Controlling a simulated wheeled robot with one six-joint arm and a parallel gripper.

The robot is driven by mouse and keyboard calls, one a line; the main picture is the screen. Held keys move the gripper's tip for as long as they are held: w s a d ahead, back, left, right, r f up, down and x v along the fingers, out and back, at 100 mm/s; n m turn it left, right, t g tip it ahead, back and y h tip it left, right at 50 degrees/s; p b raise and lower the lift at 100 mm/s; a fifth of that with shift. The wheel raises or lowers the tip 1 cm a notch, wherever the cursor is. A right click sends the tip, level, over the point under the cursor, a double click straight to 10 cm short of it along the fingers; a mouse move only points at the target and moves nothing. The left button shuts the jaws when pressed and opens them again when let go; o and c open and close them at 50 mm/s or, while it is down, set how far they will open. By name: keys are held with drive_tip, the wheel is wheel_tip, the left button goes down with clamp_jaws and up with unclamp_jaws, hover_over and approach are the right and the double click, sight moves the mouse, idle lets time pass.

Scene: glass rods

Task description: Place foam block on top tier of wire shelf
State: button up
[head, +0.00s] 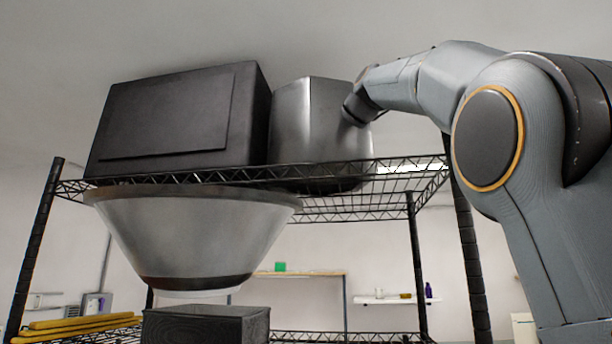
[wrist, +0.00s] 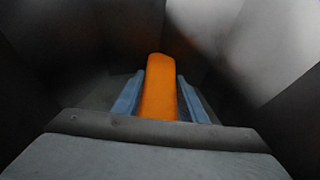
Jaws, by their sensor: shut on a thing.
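The black wire shelf (head: 408,165) stands ahead in the head view, its top tier seen from slightly below. My gripper (wrist: 160,82) shows in the wrist view with two blue fingers closed on an orange block, which I take for the foam block (wrist: 159,90). The block stands out between and past the fingers. Dark walls and a bright metal face surround it there. In the head view my wrist reaches over the top tier beside a metal container, which hides the fingers and block. I cannot tell whether the block touches the tier.
On the top tier stand a large black box (head: 175,115) at left and the grey metal container (head: 305,120) beside it. A wide tapered metal bowl (head: 195,235) is below the tier. Bare wire shows at the tier's right.

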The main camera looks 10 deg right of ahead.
drive_tip(key=shift+w+a+f, duration=0.25)
drive_tip(key=shift+w+f, duration=0.2)
drive_tip(key=shift+w, duration=0.05)
drive_tip(key=shift+w+a+f, duration=0.2)
drive_tip(key=shift+w+f, duration=0.2)
drive_tip(key=shift+w, duration=0.1)
drive_tip(key=shift+w+f, duration=0.15)
drive_tip(key=shift+f, duration=0.05)
drive_tip(key=o, duration=1.1)
drive_tip(key=shift+f, duration=0.1)
drive_tip(key=shift+s+r, duration=0.2)
drive_tip(key=shift+r, duration=0.05)
drive_tip(key=b+v, duration=0.1)
drive_tip(key=v, duration=1)
drive_tip(key=shift+s+d+b, duration=0.2)
drive_tip(key=shift+s+b, duration=0.05)
drive_tip(key=shift+b, duration=0.15)
